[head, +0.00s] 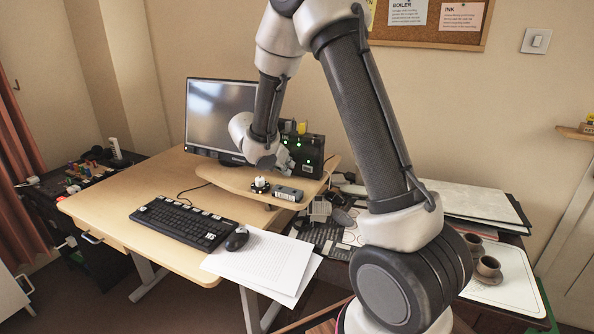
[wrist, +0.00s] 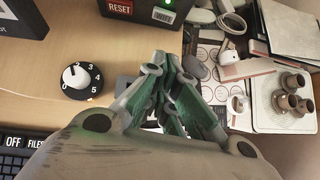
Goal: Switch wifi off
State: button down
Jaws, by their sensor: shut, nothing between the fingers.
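The black box (wrist: 140,22) stands at the top of the wrist view. It bears a red RESET label (wrist: 120,7) and a WIFI label (wrist: 163,15). A green light (wrist: 168,3) glows just above the WIFI label; the picture edge cuts off what lies above. In the head view the same black box (head: 309,150) stands on the desk's raised shelf, with green lights on its front. My gripper (wrist: 164,66) is shut and empty, its fingertips a little below the WIFI label in the wrist view. In the head view my gripper (head: 284,160) is beside the box, partly hidden by my arm.
A numbered dial (wrist: 82,78) sits on the shelf (head: 225,178) left of my gripper. A small grey device (head: 288,194) lies at the shelf's front. The monitor (head: 219,118) stands left of the box. Cups (head: 488,266) and papers crowd the right-hand table.

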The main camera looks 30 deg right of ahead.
aim_at(308, 169)
jog(key=x, duration=1)
jog(key=shift+f, duration=0.1)
jog(key=shift+w+d+r, duration=0.1)
jog(key=shift+w+d, duration=0.15)
jog(key=shift+d, duration=0.25)
jog(key=shift+w+d+r, duration=0.1)
jog(key=shift+w+d, duration=0.2)
jog(key=shift+d, duration=0.2)
jog(key=shift+w+d, duration=0.4)
jog(key=shift+d, duration=0.15)
jog(key=shift+d, duration=0.35)
jog(key=shift+w+a, duration=0.1)
jog(key=shift+w, duration=0.05)
jog(key=shift+w+a, duration=0.45)
jog(key=shift+w, duration=0.1)
jog(key=shift+a, duration=0.1)
